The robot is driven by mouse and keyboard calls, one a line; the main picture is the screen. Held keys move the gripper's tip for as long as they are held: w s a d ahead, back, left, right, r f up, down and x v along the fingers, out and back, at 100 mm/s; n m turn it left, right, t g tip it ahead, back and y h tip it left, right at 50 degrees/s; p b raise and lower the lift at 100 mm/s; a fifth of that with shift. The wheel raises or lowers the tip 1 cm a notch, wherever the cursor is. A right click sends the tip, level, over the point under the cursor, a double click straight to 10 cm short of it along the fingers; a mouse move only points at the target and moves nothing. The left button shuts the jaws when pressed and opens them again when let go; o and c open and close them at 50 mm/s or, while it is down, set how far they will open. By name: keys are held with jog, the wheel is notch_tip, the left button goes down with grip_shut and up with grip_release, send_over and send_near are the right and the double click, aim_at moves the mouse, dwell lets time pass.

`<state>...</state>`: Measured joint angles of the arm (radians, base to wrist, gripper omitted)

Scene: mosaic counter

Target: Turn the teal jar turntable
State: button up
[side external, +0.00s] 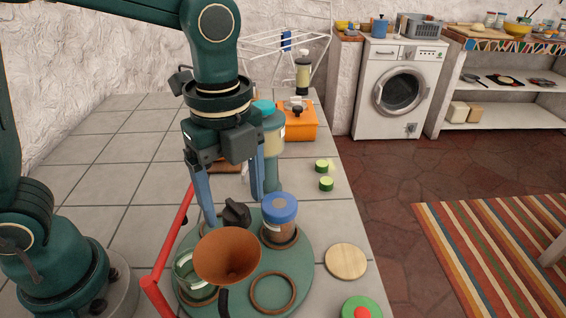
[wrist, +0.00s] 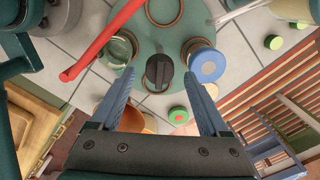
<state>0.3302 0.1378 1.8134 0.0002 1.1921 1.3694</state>
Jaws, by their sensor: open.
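The teal jar turntable (side external: 300,265) is a round disc near the counter's front edge; it also shows in the wrist view (wrist: 157,38). It carries a blue-lidded jar (side external: 279,210), a clear glass jar (side external: 187,277) and brown rings. A black knob (side external: 236,213) rises above the disc and also shows in the wrist view (wrist: 158,72). My gripper (side external: 234,212) is open, fingers pointing down. Its fingertips, seen in the wrist view (wrist: 159,75), lie to either side of the knob, with gaps. A terracotta bowl (side external: 227,258) hides part of the disc.
A red bar (side external: 168,250) runs along the disc's left side. A teal-topped canister (side external: 273,145) and an orange box (side external: 300,123) stand behind. Green pieces (side external: 326,184) and a wooden disc (side external: 346,261) lie to the right. Bare tiles (side external: 110,180) show at left.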

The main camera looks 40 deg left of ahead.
jog(key=shift+f, duration=0.35)
grip_shut()
dwell(1.2)
